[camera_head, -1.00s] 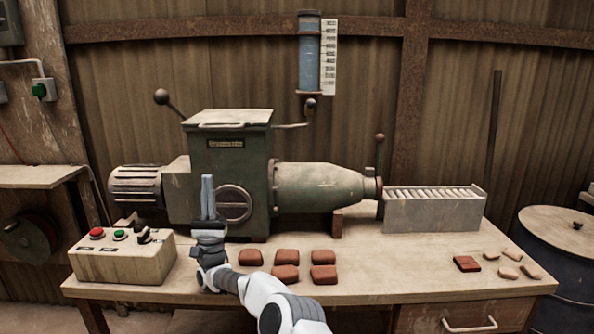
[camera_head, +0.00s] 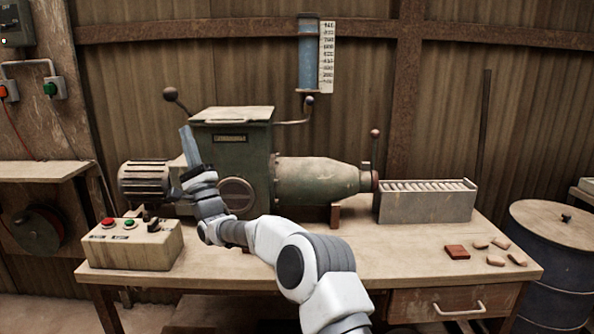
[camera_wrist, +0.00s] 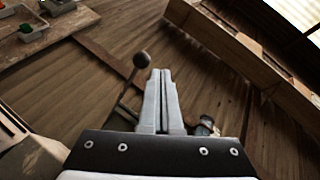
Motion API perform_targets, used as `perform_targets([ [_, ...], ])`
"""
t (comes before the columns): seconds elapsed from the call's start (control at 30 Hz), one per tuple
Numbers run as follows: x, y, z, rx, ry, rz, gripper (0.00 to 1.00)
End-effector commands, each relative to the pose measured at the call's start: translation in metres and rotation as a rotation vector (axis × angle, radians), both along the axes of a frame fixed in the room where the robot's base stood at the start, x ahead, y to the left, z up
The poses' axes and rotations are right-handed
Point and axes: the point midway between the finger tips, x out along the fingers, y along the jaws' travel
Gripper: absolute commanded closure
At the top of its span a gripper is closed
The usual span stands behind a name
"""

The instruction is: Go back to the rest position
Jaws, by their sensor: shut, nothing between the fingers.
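My gripper (camera_head: 186,130) is raised in the air in front of the left part of the green press (camera_head: 232,165), its fingers pointing up and leaning slightly left. The fingers are shut together with nothing between them, as the wrist view (camera_wrist: 159,74) also shows. My arm reaches up from the bottom of the head view, across the front of the bench. The wrist view looks up at the wooden wall, with a dark ball-ended lever (camera_wrist: 141,60) beyond the fingertips.
A control box (camera_head: 130,245) sits on the bench (camera_head: 400,240) at left. A metal rack (camera_head: 427,206) stands at right, with a red tile (camera_head: 457,252) and pale pieces (camera_head: 497,260) in front. A blue drum (camera_head: 555,265) stands right of the bench. My arm covers the bench middle.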

Motion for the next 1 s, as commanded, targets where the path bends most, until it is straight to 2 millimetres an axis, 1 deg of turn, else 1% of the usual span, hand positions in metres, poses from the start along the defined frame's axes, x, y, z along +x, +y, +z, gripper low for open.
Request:
perform_targets([
  [0.03, 0.000, 0.001, 0.016, -0.079, 0.009, -0.045, 1.00],
  [0.1, 0.001, 0.003, 0.029, -0.197, 0.028, -0.114, 1.00],
  [0.2, 0.000, 0.000, 0.041, -0.371, 0.050, -0.213, 1.00],
  [0.27, -0.001, -0.004, 0.047, -0.477, 0.059, -0.272, 1.00],
  [0.37, -0.005, -0.017, 0.051, -0.657, 0.075, -0.370, 1.00],
  [0.47, -0.012, -0.036, 0.052, -0.840, 0.090, -0.463, 1.00],
  [0.57, -0.022, -0.062, 0.049, -1.024, 0.105, -0.548, 1.00],
  [0.67, -0.036, -0.093, 0.042, -1.208, 0.124, -0.625, 1.00],
  [0.7, -0.042, -0.107, 0.039, -1.282, 0.133, -0.651, 1.00],
  [0.77, -0.054, -0.128, 0.032, -1.392, 0.147, -0.686, 1.00],
  [0.8, -0.063, -0.144, 0.028, -1.464, 0.157, -0.705, 1.00],
  [0.87, -0.078, -0.167, 0.020, -1.574, 0.176, -0.729, 1.00],
  [0.9, -0.089, -0.183, 0.015, -1.644, 0.188, -0.740, 1.00],
  [0.97, -0.107, -0.207, 0.005, -1.749, 0.209, -0.749, 1.00],
  [1.0, -0.120, -0.224, -0.002, -1.819, 0.223, -0.751, 1.00],
])
